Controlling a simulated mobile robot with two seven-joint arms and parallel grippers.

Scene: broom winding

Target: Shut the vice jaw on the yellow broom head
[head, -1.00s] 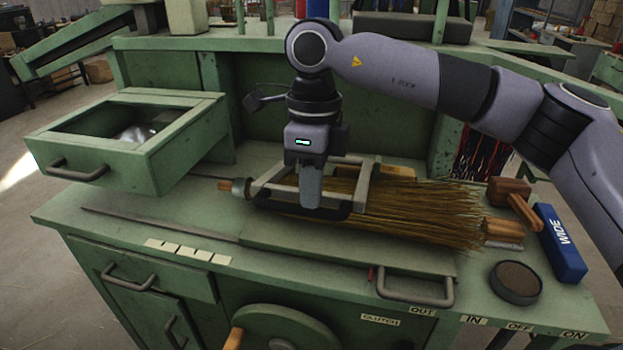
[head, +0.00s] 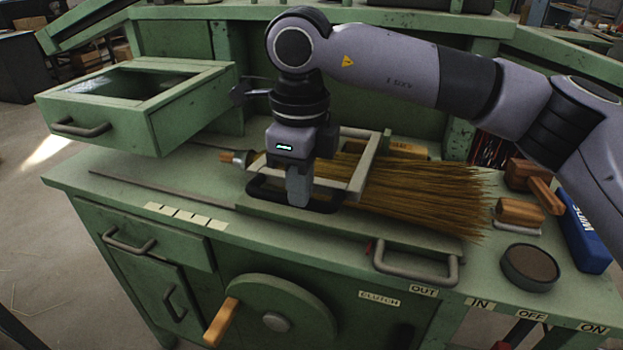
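The yellow broom head (head: 430,192) lies on the green bench in the head view, bristles fanned to the right. Its narrow end sits at the left by a metal tube with a wooden tip (head: 228,157). The grey vice jaw frame (head: 367,165) spans the broom, and its black handle (head: 325,208) lies on the front side. My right gripper (head: 299,192) points down at the handle, its fingers appearing closed on the bar. The gripper and wrist hide part of the frame and the broom's narrow end. My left gripper is out of view.
An open drawer (head: 150,122) juts out at left. A wooden mallet (head: 545,194), a brush (head: 519,212), a blue box (head: 585,235) and a round dark tin (head: 530,266) stand at right. A grey bar handle (head: 417,270) and a crank wheel (head: 275,300) are in front.

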